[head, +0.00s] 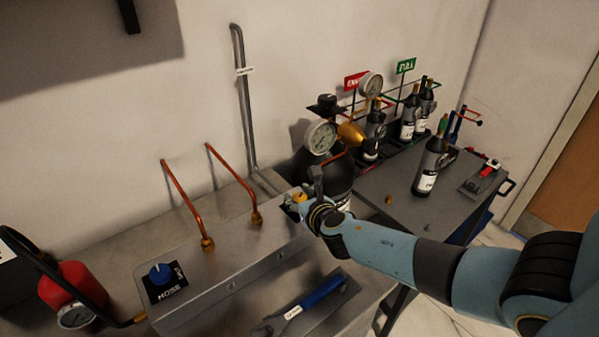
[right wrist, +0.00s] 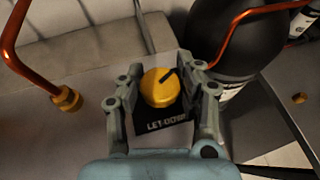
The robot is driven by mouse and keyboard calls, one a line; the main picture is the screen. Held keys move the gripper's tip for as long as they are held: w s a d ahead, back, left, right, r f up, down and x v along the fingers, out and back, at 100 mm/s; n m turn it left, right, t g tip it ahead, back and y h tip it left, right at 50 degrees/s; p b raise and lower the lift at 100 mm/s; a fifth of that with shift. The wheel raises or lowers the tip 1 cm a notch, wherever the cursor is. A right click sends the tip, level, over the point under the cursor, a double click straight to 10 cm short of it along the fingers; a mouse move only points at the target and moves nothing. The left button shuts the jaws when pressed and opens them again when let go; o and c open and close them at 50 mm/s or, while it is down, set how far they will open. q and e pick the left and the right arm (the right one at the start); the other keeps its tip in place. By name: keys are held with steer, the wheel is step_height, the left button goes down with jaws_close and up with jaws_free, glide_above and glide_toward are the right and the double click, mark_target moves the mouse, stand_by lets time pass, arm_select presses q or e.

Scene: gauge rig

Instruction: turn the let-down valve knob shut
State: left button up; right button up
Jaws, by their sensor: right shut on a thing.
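The let-down valve knob is yellow with a dark pointer bar. In the right wrist view the knob (right wrist: 159,88) sits on a dark plate marked LET-DOWN (right wrist: 165,124), its pointer slanting to the upper right. My right gripper (right wrist: 162,85) has its fingers on both sides of the knob and is shut on it. In the head view my right gripper (head: 302,199) is at the right end of the grey metal box (head: 235,255), partly covering the yellow knob (head: 298,197). My left gripper is not in view.
A blue HOSE knob (head: 160,273) is on the box's left end. Copper pipes (head: 184,203) rise behind. A large dark cylinder (head: 335,180) with gauges (head: 321,137) stands close beyond my gripper. A blue-handled tool (head: 322,291) lies in front. Several bottles (head: 431,168) stand at right.

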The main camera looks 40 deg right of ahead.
mark_target(295, 229)
steer(key=m+g+h, duration=0.1)
steer(key=m+h, duration=0.2)
steer(key=shift+w+m+g+h, duration=0.1)
steer(key=shift+m+g+h, duration=0.2)
steer(key=shift+g, duration=0.1)
steer(key=shift+m+g+h+b, duration=0.75)
steer(key=shift+m+g+h, duration=0.25)
steer(key=shift+m, duration=0.1)
steer(key=o, duration=1.2)
steer(key=v, duration=0.7)
steer(key=shift+a+r, duration=0.15)
steer(key=shift+a, duration=0.1)
